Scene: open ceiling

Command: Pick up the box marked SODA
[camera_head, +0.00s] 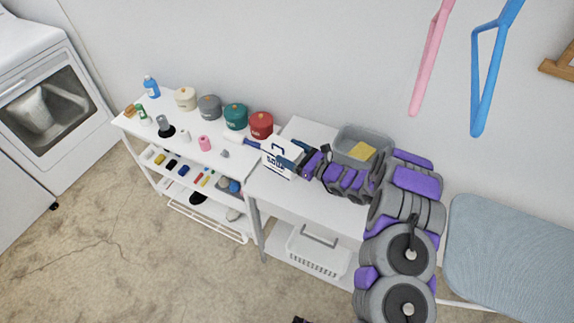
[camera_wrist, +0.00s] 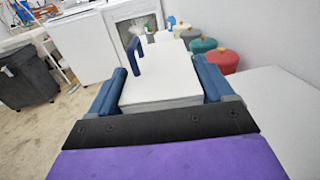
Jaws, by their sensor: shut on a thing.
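The white box marked SODA (camera_head: 281,160) has dark blue lettering and a dark handle-shaped mark. In the head view it is at the left end of the white table by the wall. My gripper (camera_head: 285,154) is shut on it, with a blue finger at each side. In the wrist view the box (camera_wrist: 160,80) fills the space between the two blue fingers of my gripper (camera_wrist: 165,88), and a dark blue handle stands up from it. The head view does not show clearly whether the box touches the tabletop.
A grey bin (camera_head: 364,147) with a yellow item stands behind my arm. Left is a white shelf with a red canister (camera_head: 261,124), a teal canister (camera_head: 236,116) and other small items. A white basket (camera_head: 318,255) is below the table. An ironing board (camera_head: 510,250) is at right.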

